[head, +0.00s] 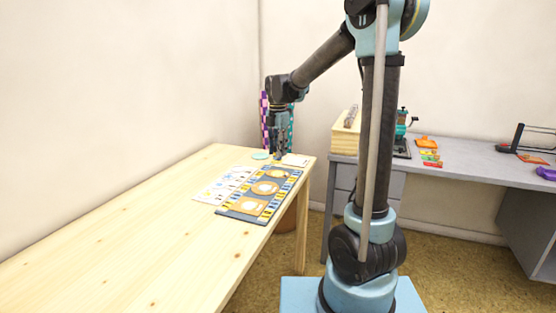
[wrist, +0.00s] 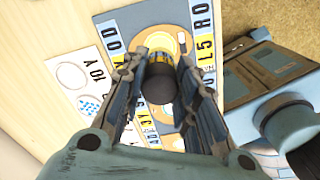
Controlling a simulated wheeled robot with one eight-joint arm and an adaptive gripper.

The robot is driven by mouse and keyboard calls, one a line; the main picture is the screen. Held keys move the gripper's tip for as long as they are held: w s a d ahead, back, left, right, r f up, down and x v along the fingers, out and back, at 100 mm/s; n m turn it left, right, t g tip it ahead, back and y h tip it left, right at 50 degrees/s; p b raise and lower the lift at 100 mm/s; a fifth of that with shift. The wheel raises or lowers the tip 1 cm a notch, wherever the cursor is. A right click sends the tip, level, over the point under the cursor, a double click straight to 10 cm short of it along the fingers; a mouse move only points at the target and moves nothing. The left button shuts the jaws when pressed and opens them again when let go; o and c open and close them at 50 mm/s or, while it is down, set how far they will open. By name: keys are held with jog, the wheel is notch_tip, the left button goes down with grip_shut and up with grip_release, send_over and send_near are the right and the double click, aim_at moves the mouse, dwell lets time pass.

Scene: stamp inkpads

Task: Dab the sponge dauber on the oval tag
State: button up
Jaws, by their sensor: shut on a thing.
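My gripper (wrist: 162,75) is shut on the sponge dauber (wrist: 160,88), which shows a dark round end and a yellow band between the fingers in the wrist view. In the head view my gripper (head: 279,155) points down over the far end of the wooden table, and the dauber is too small to make out there. A grey board (head: 231,211) below carries three tan tags: near (head: 248,205), middle (head: 265,188) and far (head: 278,173). I cannot tell which is the oval tag. In the wrist view one tan tag (wrist: 152,41) lies partly hidden behind the dauber; contact is unclear.
A white sheet with printed circles (head: 218,190) lies left of the board. A teal disc (head: 260,156) and a pale item (head: 296,160) lie near the table's far end. The near part of the table (head: 130,235) is clear. A grey desk (head: 470,163) stands right.

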aim_at(278, 160)
jog(key=shift+f, duration=2.05)
jog(key=shift+f, duration=0.55)
jog(key=shift+r, duration=0.75)
dwell(0.5)
jog(key=shift+r, duration=2.1)
